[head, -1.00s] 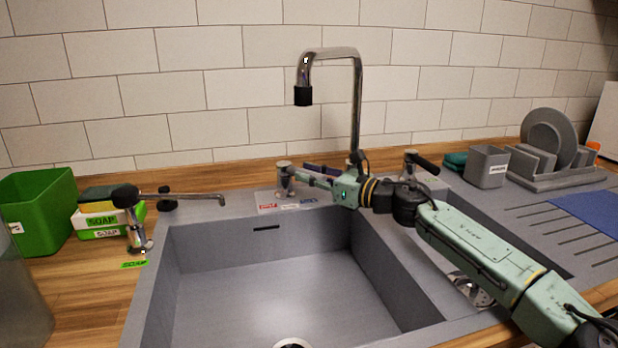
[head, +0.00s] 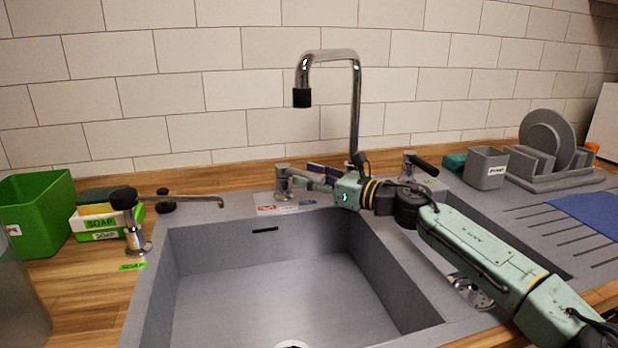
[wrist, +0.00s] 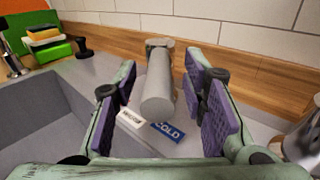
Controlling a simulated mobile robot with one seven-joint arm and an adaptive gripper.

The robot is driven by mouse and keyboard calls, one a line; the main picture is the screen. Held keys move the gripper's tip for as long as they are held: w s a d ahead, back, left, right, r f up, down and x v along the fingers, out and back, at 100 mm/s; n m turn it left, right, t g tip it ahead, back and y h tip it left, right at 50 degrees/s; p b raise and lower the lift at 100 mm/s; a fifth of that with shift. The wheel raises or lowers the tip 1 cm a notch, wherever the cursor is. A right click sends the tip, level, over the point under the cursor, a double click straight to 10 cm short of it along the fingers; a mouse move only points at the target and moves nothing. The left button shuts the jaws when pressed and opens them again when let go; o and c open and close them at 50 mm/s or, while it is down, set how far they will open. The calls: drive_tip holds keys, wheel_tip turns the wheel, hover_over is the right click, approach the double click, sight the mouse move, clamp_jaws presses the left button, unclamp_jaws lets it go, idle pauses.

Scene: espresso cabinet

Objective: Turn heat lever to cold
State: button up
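The heat lever (head: 283,182) stands on the sink's back rim, left of the tall chrome faucet (head: 356,100). In the wrist view its grey cylindrical handle (wrist: 158,95) points toward the camera. My gripper (wrist: 163,78) is open, with purple pads on either side of the handle. Gaps show between pads and handle, so it does not look gripped. A blue COLD label (wrist: 167,131) and a white label (wrist: 131,118) lie on the rim below the handle. In the head view my gripper (head: 312,180) reaches the lever from the right and partly hides its handle.
The sink basin (head: 280,285) is open in front. A second black-handled lever (head: 421,163) stands right of the faucet. A soap dispenser (head: 132,222) and green box (head: 35,215) are at left. A grey cup (head: 486,169) and dish rack (head: 555,180) are at right.

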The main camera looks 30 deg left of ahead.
drive_tip(key=s+d, duration=0.1)
drive_tip(key=d, duration=1)
drive_tip(key=shift+s+d, duration=0.2)
drive_tip(key=shift+s, duration=0.1)
